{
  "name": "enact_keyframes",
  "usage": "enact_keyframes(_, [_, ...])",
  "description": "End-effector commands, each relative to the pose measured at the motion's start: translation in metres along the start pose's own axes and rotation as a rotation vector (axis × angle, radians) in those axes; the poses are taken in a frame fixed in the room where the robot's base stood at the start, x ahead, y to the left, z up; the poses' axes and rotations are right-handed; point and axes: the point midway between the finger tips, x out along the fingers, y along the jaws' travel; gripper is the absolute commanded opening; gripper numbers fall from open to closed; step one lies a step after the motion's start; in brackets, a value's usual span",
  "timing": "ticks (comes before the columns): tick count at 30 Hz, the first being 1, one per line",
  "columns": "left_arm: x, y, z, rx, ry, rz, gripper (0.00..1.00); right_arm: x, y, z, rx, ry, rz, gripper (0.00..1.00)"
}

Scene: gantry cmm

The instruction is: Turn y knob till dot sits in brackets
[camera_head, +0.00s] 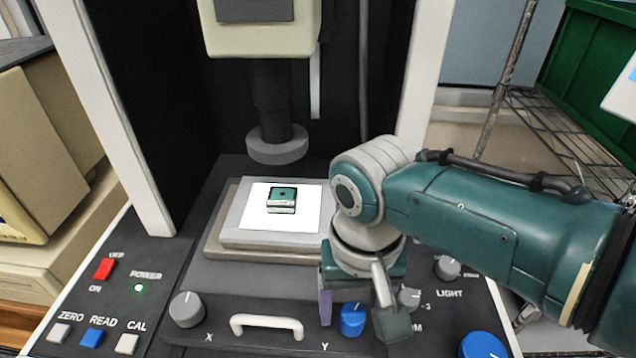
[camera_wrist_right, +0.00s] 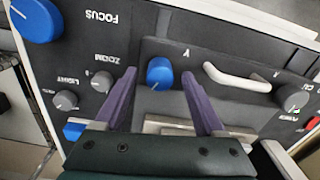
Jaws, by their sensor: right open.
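The y knob (camera_head: 352,320) is a blue round knob beside the letter Y on the front of the dark machine. It also shows in the wrist view (camera_wrist_right: 159,72). My right gripper (camera_head: 358,312) is open, with one purple finger on each side of the y knob. In the wrist view the two fingertips (camera_wrist_right: 160,76) flank the knob with a gap on both sides; I cannot tell how deep they reach around it. A small teal block with a dark round spot (camera_head: 281,197) lies on the bright stage (camera_head: 250,217). No dot in brackets is visible. My left gripper is out of view.
A white handle (camera_head: 267,323) lies left of the y knob, with the grey X knob (camera_head: 187,309) beyond. The grey zoom knob (camera_head: 409,297), light knob (camera_head: 447,268) and large blue focus knob (camera_head: 484,346) lie right. A beige monitor (camera_head: 45,150) is cut off at left.

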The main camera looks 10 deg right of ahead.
Motion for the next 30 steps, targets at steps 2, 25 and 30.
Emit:
enact_keyframes(2, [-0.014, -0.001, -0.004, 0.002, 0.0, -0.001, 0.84, -0.022, 0.0, 0.0, 0.0, 0.002, -0.001, 0.72])
enact_keyframes(25, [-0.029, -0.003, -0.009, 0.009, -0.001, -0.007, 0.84, -0.082, 0.0, 0.0, 0.001, 0.0, 0.0, 0.72])
enact_keyframes(30, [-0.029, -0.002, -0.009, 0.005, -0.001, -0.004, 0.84, -0.081, 0.0, 0.002, -0.004, 0.0, -0.004, 0.72])
